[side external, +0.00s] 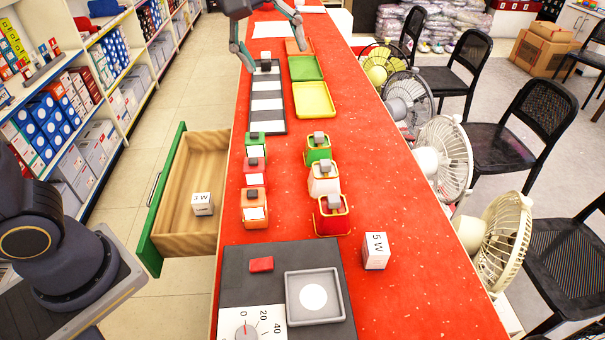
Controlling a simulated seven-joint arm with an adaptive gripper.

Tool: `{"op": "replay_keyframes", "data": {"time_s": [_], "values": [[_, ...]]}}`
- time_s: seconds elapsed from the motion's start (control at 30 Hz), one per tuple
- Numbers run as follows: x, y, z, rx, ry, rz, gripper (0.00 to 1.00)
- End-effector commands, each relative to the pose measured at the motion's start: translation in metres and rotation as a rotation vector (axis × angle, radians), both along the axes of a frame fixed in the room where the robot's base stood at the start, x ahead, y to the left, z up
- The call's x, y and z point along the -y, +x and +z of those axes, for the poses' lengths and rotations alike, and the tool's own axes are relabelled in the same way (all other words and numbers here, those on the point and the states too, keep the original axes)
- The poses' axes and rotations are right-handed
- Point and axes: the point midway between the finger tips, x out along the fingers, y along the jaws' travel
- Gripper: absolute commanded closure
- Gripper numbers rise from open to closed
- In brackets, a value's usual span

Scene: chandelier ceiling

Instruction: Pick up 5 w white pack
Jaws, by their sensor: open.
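The white pack marked "5 W" (376,251) stands on the red table top, right of the grey scale-like board and close to the red cup. A similar white pack (202,204) lies in the open drawer; its marking is small and looks like "3 W" or "5 W", I cannot tell which. My gripper (272,62) hangs over the far end of the table, with its two fingers spread apart and nothing between them. It is far from the pack marked "5 W".
Green, white and red cups (324,180) and smaller coloured boxes (255,173) stand mid-table. Yellow tray (314,100) and green tray (305,68) lie farther back. The green-fronted drawer (165,196) juts out left. Fans (443,160) line the right edge. The front-right table top is clear.

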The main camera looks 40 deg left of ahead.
Motion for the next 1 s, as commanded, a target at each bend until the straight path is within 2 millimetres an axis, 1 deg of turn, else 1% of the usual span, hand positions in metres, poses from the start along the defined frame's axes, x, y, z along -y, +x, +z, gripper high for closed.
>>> {"op": "replay_keyframes", "data": {"time_s": [0.03, 0.07, 0.1, 0.17, 0.2, 0.27, 0.3, 0.4, 0.5, 0.6, 0.63, 0.67, 0.77, 0.9, 1.0], "values": [[0.025, 0.022, -0.015, -0.048, -0.007, 0.008, 0.25], [0.04, 0.033, -0.024, -0.073, -0.01, 0.018, 0.25], [0.061, 0.045, -0.038, -0.106, -0.01, 0.027, 0.25], [0.093, 0.06, -0.063, -0.153, -0.001, 0.027, 0.25], [0.114, 0.067, -0.082, -0.182, 0.011, 0.02, 0.25], [0.143, 0.072, -0.111, -0.22, 0.037, -0.003, 0.25], [0.16, 0.073, -0.13, -0.241, 0.057, -0.026, 0.25], [0.193, 0.067, -0.175, -0.288, 0.108, -0.086, 0.25], [0.209, 0.053, -0.209, -0.333, 0.152, -0.126, 0.25], [0.218, 0.043, -0.226, -0.352, 0.172, -0.149, 0.25], [0.219, 0.042, -0.228, -0.352, 0.172, -0.154, 0.25], [0.22, 0.042, -0.231, -0.351, 0.172, -0.155, 0.25], [0.219, 0.041, -0.251, -0.354, 0.175, -0.154, 0.25], [0.218, 0.042, -0.286, -0.353, 0.174, -0.153, 0.25], [0.218, 0.042, -0.308, -0.353, 0.174, -0.153, 0.25]]}}
